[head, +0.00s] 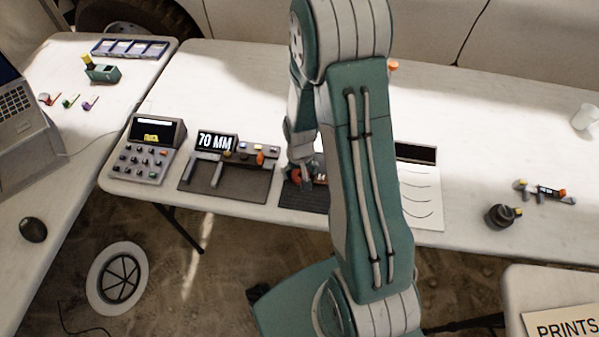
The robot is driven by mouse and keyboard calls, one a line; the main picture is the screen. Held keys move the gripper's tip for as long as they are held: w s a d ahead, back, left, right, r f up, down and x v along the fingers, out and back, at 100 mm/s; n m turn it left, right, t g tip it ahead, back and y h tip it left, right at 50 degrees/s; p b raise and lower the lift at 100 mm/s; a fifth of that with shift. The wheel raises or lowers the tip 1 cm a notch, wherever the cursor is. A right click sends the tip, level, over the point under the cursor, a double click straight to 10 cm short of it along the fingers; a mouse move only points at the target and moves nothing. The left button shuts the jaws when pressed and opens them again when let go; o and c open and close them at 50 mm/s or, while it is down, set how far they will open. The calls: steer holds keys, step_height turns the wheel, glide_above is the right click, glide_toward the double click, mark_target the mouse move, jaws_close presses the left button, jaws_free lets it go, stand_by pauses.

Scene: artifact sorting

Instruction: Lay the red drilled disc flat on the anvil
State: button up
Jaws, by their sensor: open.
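My gripper (304,182) points down over a dark ribbed mat (303,200) near the table's front edge; it is open. A small red-orange piece (294,173) shows right beside its fingers, partly hidden by them. It may be the red drilled disc, but its hole and its tilt are too small to tell, as is whether the fingers touch it. I cannot clearly make out the anvil. A grey measuring device (205,171) with a display reading 70 MM (216,142) stands on a dark mat to the left.
A button box (145,152) stands left of the measuring device. A white sheet (422,200) lies right of my arm, with a dark round pot (500,216) and a small tool (546,192) farther right. A white cup (585,117) stands at the right. The back of the table is mostly clear.

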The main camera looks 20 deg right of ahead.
steer(key=s+a+r+n+t, duration=0.1)
steer(key=s+r, duration=0.1)
steer(key=r, duration=1)
steer(key=s+a+r+t, duration=0.1)
steer(key=s+a+r, duration=0.1)
steer(key=r, duration=1.1)
steer(key=s+a+r+n+t, duration=0.1)
steer(key=s+a+r+t, duration=0.25)
steer(key=s+r, duration=0.65)
steer(key=w+d+f+g, duration=0.3)
steer(key=w+d+f, duration=0.1)
steer(key=w+f, duration=0.65)
steer(key=w+d+f, duration=0.1)
steer(key=f, duration=0.7)
steer(key=w+f+m+g, duration=0.1)
steer(key=f, duration=0.7)
steer(key=w+d+f+m+g, duration=0.1)
steer(key=f, duration=0.7)
steer(key=shift+w+d+f+g, duration=0.25)
steer(key=shift+d+f, duration=0.05)
steer(key=c, duration=1.2)
